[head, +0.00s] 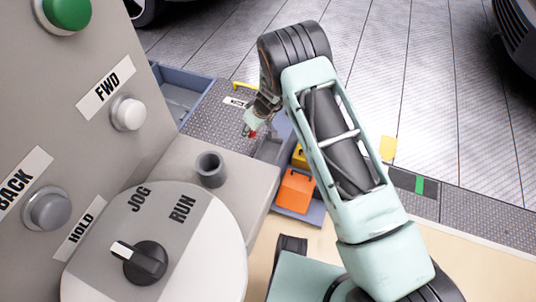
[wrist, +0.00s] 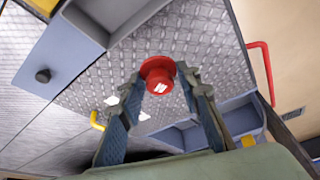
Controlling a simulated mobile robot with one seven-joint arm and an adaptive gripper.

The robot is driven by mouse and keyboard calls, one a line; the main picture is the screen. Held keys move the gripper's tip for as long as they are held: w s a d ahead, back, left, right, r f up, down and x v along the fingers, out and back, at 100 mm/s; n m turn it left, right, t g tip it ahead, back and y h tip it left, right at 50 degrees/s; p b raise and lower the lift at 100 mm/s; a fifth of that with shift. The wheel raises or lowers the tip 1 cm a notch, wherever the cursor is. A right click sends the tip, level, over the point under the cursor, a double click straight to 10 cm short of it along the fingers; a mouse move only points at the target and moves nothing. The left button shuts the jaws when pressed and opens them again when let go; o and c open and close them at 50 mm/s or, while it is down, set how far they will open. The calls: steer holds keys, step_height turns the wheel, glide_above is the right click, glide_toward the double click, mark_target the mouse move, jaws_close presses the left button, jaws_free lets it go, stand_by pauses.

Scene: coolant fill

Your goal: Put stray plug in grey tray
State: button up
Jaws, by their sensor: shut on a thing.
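The red plug (wrist: 157,72), round with a flat wide head, sits between the fingertips of my gripper (wrist: 162,88) in the wrist view. My gripper is shut on it and holds it over the grey patterned plate. In the head view my gripper (head: 254,127) is small and partly hidden by my arm, with a bit of red at its tip. A grey tray with a blue-grey rim (wrist: 113,38) shows at the top of the wrist view, cut off by the edge. Another blue-grey tray (wrist: 240,119) lies at the lower right.
Orange (head: 295,190) and yellow blocks lie right of the control panel in the head view. A black knob (wrist: 42,76) sits on a blue-grey surface. A red handle (wrist: 264,72) and a yellow handle (wrist: 97,122) edge the plate.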

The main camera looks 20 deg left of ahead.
steer(key=b, duration=0.3)
glide_above(265, 155)
steer(key=f, duration=0.4)
steer(key=d+f, duration=0.1)
steer(key=f, duration=0.1)
steer(key=shift+s+f, duration=0.2)
steer(key=shift+s, duration=0.05)
steer(key=f, duration=0.3)
steer(key=shift+s+d+f+b, duration=0.15)
steer(key=shift+d+b, duration=0.1)
steer(key=shift+b, duration=0.15)
steer(key=shift+f, duration=0.15)
steer(key=shift+f+b, duration=0.2)
steer(key=shift+b, duration=0.1)
steer(key=o, duration=0.8)
steer(key=shift+r, duration=0.2)
steer(key=shift+r+p, duration=0.2)
steer(key=shift+p, duration=0.3)
steer(key=p+v, duration=0.1)
steer(key=v, duration=1)
steer(key=shift+d+r, duration=0.2)
steer(key=shift+r, duration=0.05)
